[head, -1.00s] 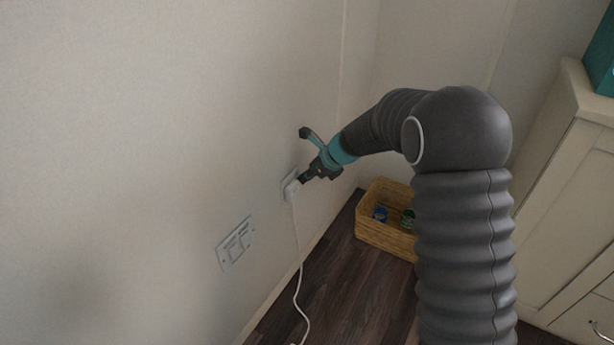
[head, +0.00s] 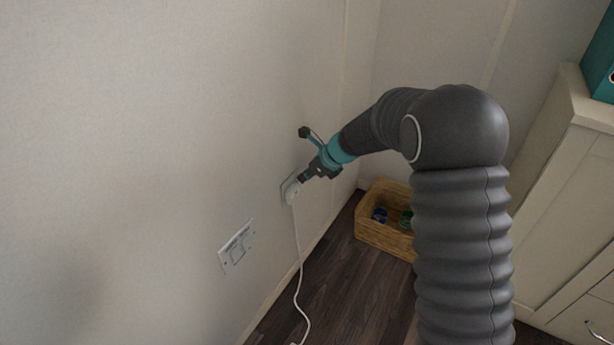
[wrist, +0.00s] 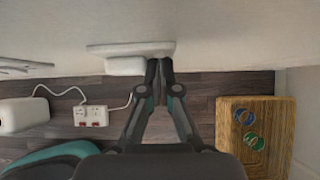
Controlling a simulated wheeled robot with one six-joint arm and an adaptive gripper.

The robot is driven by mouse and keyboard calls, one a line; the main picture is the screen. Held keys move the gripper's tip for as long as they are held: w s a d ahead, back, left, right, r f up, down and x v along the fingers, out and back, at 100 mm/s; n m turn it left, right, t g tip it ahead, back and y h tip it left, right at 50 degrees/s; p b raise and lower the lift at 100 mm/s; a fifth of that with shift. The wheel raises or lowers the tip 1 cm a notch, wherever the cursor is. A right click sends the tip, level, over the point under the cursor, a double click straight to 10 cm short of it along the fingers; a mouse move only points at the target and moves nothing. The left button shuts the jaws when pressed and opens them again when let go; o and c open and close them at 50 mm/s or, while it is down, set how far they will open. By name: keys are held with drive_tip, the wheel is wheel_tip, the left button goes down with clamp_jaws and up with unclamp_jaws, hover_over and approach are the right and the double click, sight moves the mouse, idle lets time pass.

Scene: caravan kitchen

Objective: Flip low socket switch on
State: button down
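The low socket (head: 288,187) is a white plate on the wall with a white plug (head: 293,193) in its left part and a white cord hanging down. In the wrist view the socket plate (wrist: 165,47) runs along the wall at the top, with the plug (wrist: 125,66) beside my fingers. My gripper (head: 302,179) is at the socket, just right of the plug. In the wrist view its fingertips (wrist: 160,64) are together at the plate, with nothing visible between them. The switch itself is hidden behind the fingers, so its position cannot be told.
A second wall plate (head: 237,247) is to the left. A wicker basket (head: 384,237) with small round items stands on the floor at the right. The wrist view shows a white extension block (wrist: 91,115) on the floor. A cream cabinet (head: 565,200) is at the far right.

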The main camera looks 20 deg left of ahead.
drive_tip(key=shift+a+r, duration=0.15)
drive_tip(key=shift+r, duration=0.2)
drive_tip(key=s+d+r, duration=0.3)
drive_tip(key=d+r, duration=0.4)
drive_tip(key=d, duration=0.3)
drive_tip(key=shift+r+p, duration=0.3)
drive_tip(key=shift+r, duration=0.1)
drive_tip(key=f+b, duration=0.1)
drive_tip(key=b, duration=0.6)
drive_tip(key=shift+d+f, duration=0.1)
drive_tip(key=shift+f, duration=0.25)
drive_tip(key=shift+r, duration=0.2)
